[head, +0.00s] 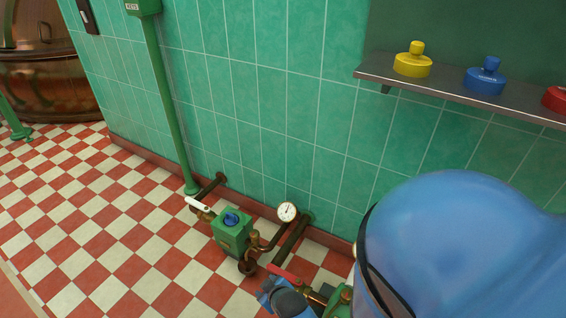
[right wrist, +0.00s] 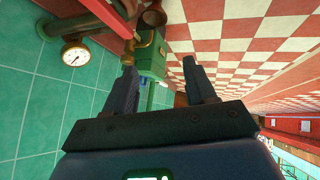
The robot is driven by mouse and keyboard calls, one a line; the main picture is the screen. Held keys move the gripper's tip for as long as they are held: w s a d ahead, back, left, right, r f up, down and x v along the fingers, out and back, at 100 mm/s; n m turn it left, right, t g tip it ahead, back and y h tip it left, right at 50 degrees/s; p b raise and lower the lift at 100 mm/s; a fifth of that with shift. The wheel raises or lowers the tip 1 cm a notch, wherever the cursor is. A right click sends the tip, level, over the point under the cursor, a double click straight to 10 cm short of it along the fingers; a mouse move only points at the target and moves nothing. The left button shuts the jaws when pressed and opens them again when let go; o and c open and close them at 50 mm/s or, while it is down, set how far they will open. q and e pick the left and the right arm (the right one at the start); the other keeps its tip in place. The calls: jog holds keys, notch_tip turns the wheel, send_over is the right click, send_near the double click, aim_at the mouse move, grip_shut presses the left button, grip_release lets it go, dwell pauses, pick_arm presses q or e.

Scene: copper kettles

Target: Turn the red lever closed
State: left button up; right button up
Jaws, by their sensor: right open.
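The red lever (head: 284,274) shows in the head view at bottom centre, above a brass pipe, just behind the blue and grey end of my right arm. In the right wrist view a red bar that looks like the same lever (right wrist: 113,17) runs in from the top edge, left of the fingers. My right gripper (right wrist: 160,65) is open with nothing between its fingers, and the lever lies outside them. In the head view its fingertips cannot be made out. My left gripper is not in view.
A green box with a blue knob (head: 232,221) and a white lever (head: 199,204) stand on the pipework beside a gauge (head: 287,211). A shelf (head: 450,90) above holds yellow, blue and red objects.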

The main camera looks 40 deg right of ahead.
jog(key=w+d+f+g+p, duration=0.1)
jog(key=w+d+g, duration=0.2)
jog(key=d+g, duration=0.15)
jog(key=n+g+y+p, duration=0.1)
jog(key=n+g+y, duration=0.1)
jog(key=g, duration=0.2)
send_near(283, 273)
notch_tip(283, 273, down, 8)
jog(key=b, duration=0.5)
jog(key=shift+s+b, duration=0.15)
jog(key=shift+b, duration=0.15)
jog(key=shift+f, duration=0.1)
grip_shut()
